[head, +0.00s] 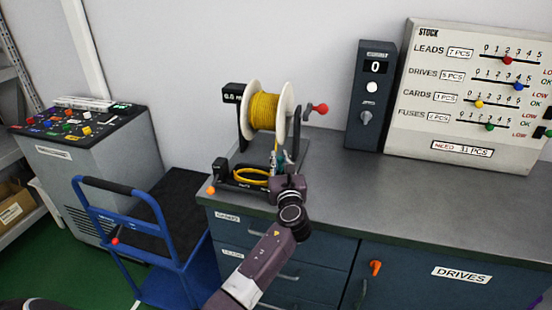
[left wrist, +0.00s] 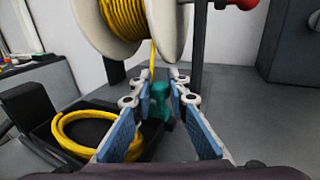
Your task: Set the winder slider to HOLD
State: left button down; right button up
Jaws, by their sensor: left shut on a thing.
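The winder (head: 232,176) stands on the bench, with a white spool of yellow cable (head: 264,111) and a red crank knob (head: 320,108). The spool also shows at the top of the left wrist view (left wrist: 126,20). My left gripper (head: 280,168) is at the winder's front, below the spool. In the left wrist view its two blue-padded fingers (left wrist: 157,88) stand on either side of a teal knob (left wrist: 160,101), and it is shut on this knob. The knob's lower part and the slider markings are hidden, so I cannot read its setting. My right gripper is not in view.
A yellow cable coil (left wrist: 85,136) lies in the black tray left of the fingers. A dark box with a 0 display (head: 371,95) and the stock board (head: 465,95) stand behind right. A blue cart (head: 135,225) is left of the bench. The bench top (head: 400,192) is clear at right.

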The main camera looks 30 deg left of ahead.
pick_arm(q)
jog(key=c, duration=1.8)
grip_release()
jog(key=shift+d, duration=0.35)
jog(key=shift+c, duration=0.2)
jog(key=shift+s+d, duration=0.1)
jog(key=shift+s, duration=0.15)
jog(key=v, duration=1.1)
jog(key=shift+s+d, duration=0.15)
jog(key=shift+f, duration=0.1)
